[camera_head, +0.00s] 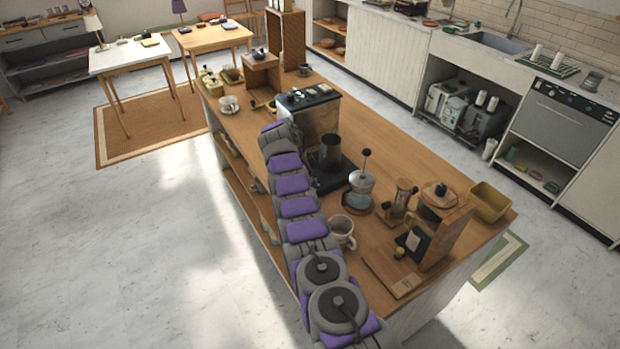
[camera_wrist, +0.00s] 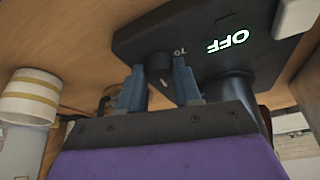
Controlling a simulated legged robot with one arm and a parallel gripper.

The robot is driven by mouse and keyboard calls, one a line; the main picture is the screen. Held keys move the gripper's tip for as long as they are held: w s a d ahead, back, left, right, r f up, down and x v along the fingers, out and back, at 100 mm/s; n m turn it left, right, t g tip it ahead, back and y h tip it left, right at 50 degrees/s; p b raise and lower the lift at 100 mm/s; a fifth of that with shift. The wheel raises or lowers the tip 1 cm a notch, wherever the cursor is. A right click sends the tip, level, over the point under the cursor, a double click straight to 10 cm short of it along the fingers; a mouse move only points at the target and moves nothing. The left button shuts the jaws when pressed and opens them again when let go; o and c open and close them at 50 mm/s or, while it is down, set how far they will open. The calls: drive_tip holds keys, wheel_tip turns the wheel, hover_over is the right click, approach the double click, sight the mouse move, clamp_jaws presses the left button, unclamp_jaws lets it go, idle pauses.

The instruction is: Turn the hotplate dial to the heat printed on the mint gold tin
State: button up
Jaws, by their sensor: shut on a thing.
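The black hotplate (camera_head: 350,164) sits on the wooden counter with a dark pot (camera_head: 330,152) on it. In the wrist view the hotplate (camera_wrist: 196,32) appears upside down, with a lit "OFF" display and a "70" printed beside its dial. The small black dial (camera_wrist: 158,66) has a pale pointer mark. My gripper (camera_wrist: 160,82) has its two blue-grey fingers on either side of the dial, shut on it. In the head view my arm hides the fingers and the dial. I cannot pick out the mint gold tin or any printed heat.
A grey-black machine (camera_head: 308,112) stands behind the hotplate. A glass press (camera_head: 362,188), a mug (camera_head: 342,232), a grinder (camera_head: 403,198) and a yellow bin (camera_head: 489,202) crowd the right part of the counter. A pale banded cylinder (camera_wrist: 30,95) shows in the wrist view.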

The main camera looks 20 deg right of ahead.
drive_tip(key=shift+w+a+r, duration=0.15)
drive_tip(key=shift+w, duration=0.05)
drive_tip(key=o, duration=1)
drive_tip(key=shift+o, duration=0.2)
drive_tip(key=shift+s+n+b, duration=0.15)
drive_tip(key=shift+n+b, duration=0.15)
drive_tip(key=shift+b, duration=0.55)
